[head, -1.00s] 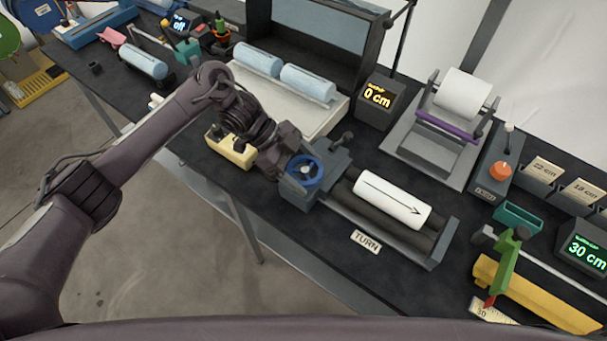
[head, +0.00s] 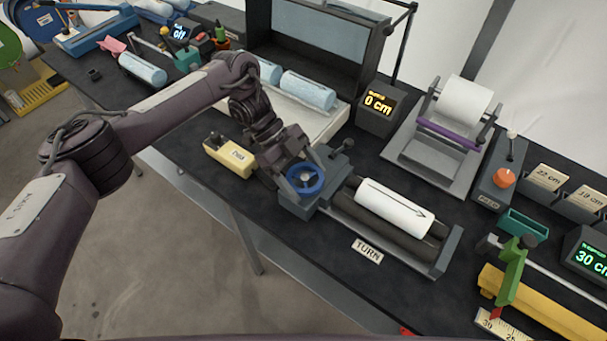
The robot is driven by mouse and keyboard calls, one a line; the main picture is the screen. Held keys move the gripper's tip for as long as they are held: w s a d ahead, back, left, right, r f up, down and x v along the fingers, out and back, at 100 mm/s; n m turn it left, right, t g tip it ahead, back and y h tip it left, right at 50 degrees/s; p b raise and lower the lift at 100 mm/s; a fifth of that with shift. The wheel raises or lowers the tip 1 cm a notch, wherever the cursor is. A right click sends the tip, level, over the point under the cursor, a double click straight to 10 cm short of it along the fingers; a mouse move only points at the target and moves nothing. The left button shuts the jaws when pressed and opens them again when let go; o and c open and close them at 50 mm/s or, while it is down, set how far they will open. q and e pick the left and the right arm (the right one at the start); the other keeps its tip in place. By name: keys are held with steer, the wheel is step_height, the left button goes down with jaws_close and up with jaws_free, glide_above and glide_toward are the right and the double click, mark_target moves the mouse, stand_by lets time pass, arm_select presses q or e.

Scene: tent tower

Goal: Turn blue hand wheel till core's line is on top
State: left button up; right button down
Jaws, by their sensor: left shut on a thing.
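The blue hand wheel (head: 306,179) sits on the grey end block of the roller stand (head: 440,262), near the middle of the head view. My left gripper (head: 298,172) is shut on the wheel, reaching it from the upper left. The white core (head: 393,207) lies on the dark rollers to the right of the wheel. My right gripper is not in view.
A "TURN" label (head: 367,251) lies in front of the stand. A yellow block (head: 228,157) stands left of the wheel. Behind are a tray with blue rolls (head: 307,90), a "0 cm" display (head: 378,104) and another roll stand (head: 426,160). The yellow ruler fixture (head: 535,305) is at the right.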

arm_select(q)
steer(key=o, duration=1)
steer(key=b+v, duration=0.2)
steer(key=v, duration=0.5)
steer(key=shift+w+a+r, duration=0.2)
steer(key=shift+r, duration=0.05)
